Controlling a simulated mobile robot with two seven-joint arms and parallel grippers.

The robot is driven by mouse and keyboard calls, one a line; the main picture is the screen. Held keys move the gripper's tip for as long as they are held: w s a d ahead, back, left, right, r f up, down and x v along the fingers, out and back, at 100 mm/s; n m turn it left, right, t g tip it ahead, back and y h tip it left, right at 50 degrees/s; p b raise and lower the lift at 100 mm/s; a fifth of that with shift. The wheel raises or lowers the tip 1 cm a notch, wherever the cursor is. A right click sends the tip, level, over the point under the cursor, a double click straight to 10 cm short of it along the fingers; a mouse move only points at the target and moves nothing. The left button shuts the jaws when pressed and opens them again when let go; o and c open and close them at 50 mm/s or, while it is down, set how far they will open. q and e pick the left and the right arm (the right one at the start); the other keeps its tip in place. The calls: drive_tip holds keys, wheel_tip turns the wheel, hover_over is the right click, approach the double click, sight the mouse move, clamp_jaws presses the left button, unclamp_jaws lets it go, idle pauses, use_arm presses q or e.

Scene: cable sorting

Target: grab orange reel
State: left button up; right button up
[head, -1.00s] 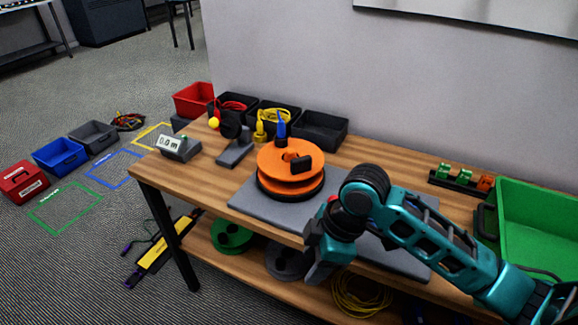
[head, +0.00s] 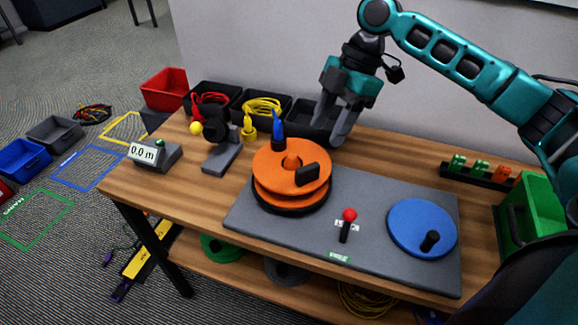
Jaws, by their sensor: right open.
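The orange reel (head: 290,163) sits on a black base at the left end of a grey board (head: 385,205) on the wooden bench. It has a dark handle block on its top and a blue-tipped piece (head: 278,130) stands just behind it. My right gripper (head: 329,130) is open and empty, pointing down, behind and to the right of the reel and in front of a black bin. It does not touch the reel. My left gripper is not in view.
A blue disc with a black knob (head: 422,228) and a red-tipped lever (head: 348,217) are on the board. Black bins with red and yellow cables (head: 262,107) line the wall. A meter reading 0.0 m (head: 155,153) stands left. A green bin (head: 530,215) is at right.

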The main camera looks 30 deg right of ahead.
sight(308, 167)
drive_tip(key=x, duration=0.4)
drive_tip(key=shift+a+f, duration=0.2)
drive_tip(key=shift+f, duration=0.15)
drive_tip(key=shift+s+a+b+x, duration=0.1)
drive_tip(key=shift+a+b+x, duration=0.15)
drive_tip(key=shift+x, duration=1.05)
drive_tip(key=shift+s+a+b+x, duration=0.15)
drive_tip(key=shift+b+x, duration=0.2)
drive_tip(key=shift+x, duration=0.95)
drive_tip(key=shift+r, duration=0.2)
clamp_jaws()
